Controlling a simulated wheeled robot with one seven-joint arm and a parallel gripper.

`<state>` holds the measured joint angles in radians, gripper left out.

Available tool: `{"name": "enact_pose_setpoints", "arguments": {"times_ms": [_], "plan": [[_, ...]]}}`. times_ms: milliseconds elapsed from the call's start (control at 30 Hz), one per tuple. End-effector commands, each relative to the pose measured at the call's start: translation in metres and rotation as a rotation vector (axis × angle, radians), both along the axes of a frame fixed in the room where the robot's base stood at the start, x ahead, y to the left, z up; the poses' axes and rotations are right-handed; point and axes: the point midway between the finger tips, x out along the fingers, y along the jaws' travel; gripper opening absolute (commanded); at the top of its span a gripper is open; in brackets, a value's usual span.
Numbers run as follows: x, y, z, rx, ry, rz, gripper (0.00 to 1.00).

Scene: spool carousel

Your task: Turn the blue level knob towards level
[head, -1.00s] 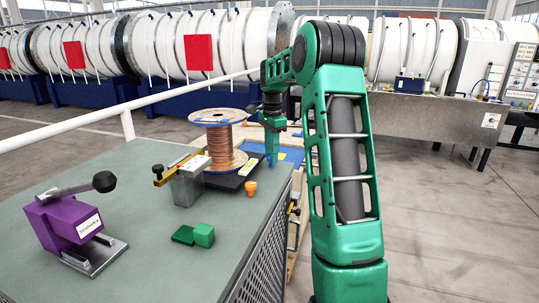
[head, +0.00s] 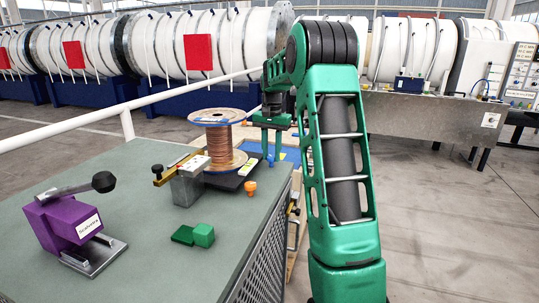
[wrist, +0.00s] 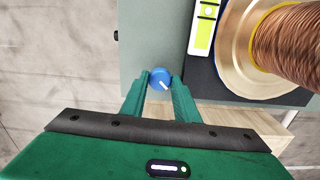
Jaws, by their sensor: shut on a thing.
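The blue level knob (wrist: 160,79) is round with a white pointer line, which slants to the lower right in the wrist view. It sits at the edge of the grey-green bench top, beside the dark spool base. My gripper (wrist: 161,80) is shut on the knob, one finger on each side.
The copper wire spool (head: 221,147) stands close to the left of my gripper in the head view.

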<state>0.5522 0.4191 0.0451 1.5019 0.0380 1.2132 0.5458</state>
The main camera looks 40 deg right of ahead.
Motion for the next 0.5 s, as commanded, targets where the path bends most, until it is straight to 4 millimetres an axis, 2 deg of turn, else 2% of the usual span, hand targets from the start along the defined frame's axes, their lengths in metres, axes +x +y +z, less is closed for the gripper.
{"name": "enact_pose_setpoints", "arguments": {"times_ms": [33,500], "plan": [[0.0055,0.0011,0.0039,-0.006,-0.016,0.032,0.06],[0.0061,0.0021,0.0042,-0.007,-0.016,0.155,0.06]]}}
